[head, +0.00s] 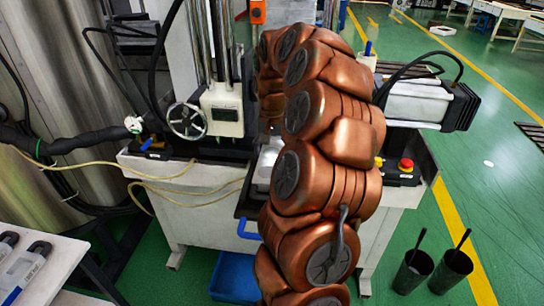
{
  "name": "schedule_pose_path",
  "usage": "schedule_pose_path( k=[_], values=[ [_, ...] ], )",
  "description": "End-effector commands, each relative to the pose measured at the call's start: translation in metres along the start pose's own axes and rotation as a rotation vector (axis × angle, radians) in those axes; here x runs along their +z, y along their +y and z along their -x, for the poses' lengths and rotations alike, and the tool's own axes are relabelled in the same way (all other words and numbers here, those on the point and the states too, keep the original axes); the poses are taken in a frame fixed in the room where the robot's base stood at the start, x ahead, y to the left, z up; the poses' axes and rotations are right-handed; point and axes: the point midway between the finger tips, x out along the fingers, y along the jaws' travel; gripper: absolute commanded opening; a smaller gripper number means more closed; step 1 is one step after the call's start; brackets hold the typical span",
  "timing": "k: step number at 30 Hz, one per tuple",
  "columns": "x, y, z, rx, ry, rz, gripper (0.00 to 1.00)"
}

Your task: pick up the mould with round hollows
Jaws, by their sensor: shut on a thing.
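My copper-coloured arm rises through the middle of the head view and hides much of the machine's work area. My gripper is not visible; the arm's far end is hidden behind its own links. No mould with round hollows can be made out. A pale, shiny piece (266,163) shows just left of my arm at the machine's front. It is partly covered, and I cannot tell what it is.
A white machine bench (200,208) with a handwheel (187,120) stands ahead. A red stop button (406,164) sits on its right. A blue bin (234,278) is below. Two black buckets (412,271) (451,271) stand at right on green floor. A white table (55,268) is at lower left.

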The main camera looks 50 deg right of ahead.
Motion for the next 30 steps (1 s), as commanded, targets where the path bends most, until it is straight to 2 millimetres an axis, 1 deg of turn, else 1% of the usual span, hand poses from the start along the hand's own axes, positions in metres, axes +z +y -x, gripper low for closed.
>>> schedule_pose_path(
  k=[1,2,13,14,25,27,30],
  values=[
    [0.0,0.0,0.0,0.0,0.0,0.0,0.46],
    [0.0,0.0,0.0,0.001,0.0,0.0,0.43],
    [0.0,0.0,0.0,0.001,0.0,0.0,0.04],
    [0.0,0.0,0.001,0.001,0.001,0.0,0.03],
    [-0.001,0.002,0.003,0.001,0.002,0.0,0.03],
    [-0.001,0.005,0.007,0.002,0.002,0.0,0.03],
    [-0.002,0.004,0.02,0.0,0.007,-0.002,0.03]
  ],
)
